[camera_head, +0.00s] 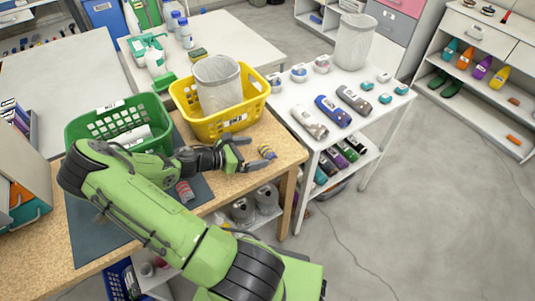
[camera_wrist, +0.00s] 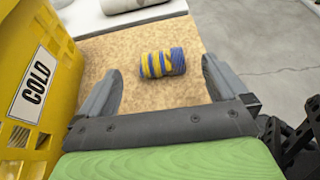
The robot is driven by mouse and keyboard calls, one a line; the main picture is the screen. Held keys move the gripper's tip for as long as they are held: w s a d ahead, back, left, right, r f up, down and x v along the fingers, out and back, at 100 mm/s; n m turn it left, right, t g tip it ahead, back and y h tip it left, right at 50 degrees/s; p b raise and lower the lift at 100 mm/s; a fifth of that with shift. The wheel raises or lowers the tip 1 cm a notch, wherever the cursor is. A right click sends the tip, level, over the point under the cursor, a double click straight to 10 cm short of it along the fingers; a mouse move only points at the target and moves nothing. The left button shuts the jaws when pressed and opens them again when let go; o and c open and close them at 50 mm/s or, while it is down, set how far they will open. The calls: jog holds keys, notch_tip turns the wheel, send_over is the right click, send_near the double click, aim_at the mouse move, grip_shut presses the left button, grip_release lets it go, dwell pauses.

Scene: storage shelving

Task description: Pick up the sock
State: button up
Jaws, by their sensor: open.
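A rolled sock (camera_wrist: 163,63) with blue and yellow stripes lies on the tan tabletop (camera_wrist: 136,98). In the head view the sock (camera_head: 267,152) is near the right edge of the wooden table (camera_head: 287,150). My gripper (camera_head: 246,154) is just left of the sock, low over the table. In the wrist view my gripper (camera_wrist: 162,85) has its two fingers wide apart, with the sock ahead between their tips. The gripper is open and empty. Whether the fingertips touch the table I cannot tell.
A yellow basket (camera_head: 234,122) labelled COLD (camera_wrist: 38,84) stands close to the left finger in the wrist view. A green basket (camera_head: 78,128) is farther left. A red-grey rolled item (camera_head: 185,191) lies on the dark mat (camera_head: 85,235). A white table (camera_head: 297,92) with rolled items stands to the right.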

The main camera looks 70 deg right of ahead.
aim_at(265, 150)
jog(key=b+x, duration=0.1)
jog(key=x, duration=0.4)
jog(key=shift+f, duration=0.15)
jog(key=c, duration=1)
jog(key=shift+o, duration=0.2)
